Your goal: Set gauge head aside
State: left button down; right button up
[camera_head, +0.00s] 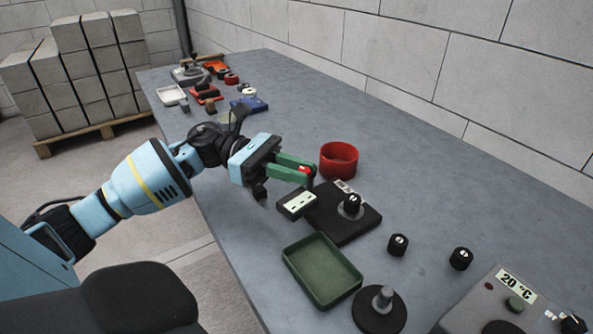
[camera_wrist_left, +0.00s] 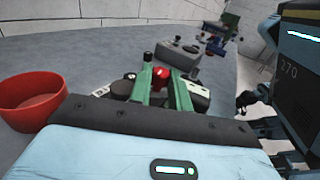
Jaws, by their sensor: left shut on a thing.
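My left gripper (camera_head: 308,172) reaches over the bench from the left, its green fingers shut on a small red piece (camera_head: 304,169). In the left wrist view the red piece (camera_wrist_left: 161,73) sits between the green fingers (camera_wrist_left: 165,88). I cannot tell whether it is the gauge head or part of it. Below the fingertips lies a black block with a white panel (camera_head: 297,204), beside a black plate (camera_head: 343,224) with a round knob (camera_head: 352,204) on it. Whether the red piece touches anything below is hidden. My right gripper is not seen.
A red bowl (camera_head: 339,160) stands just behind the fingertips. A green tray (camera_head: 321,270) lies empty in front, near a black round base (camera_head: 379,310). Black knobs (camera_head: 398,245) and a grey panel (camera_head: 513,303) are at the right. Bench space left of the bowl is clear.

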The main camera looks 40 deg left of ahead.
pick_arm(q)
jog(key=c, duration=1.3)
grip_release()
jog(key=b+v, duration=0.1)
jog(key=v, duration=0.6)
jog(key=shift+a, duration=0.4)
jog(key=shift+s, duration=0.2)
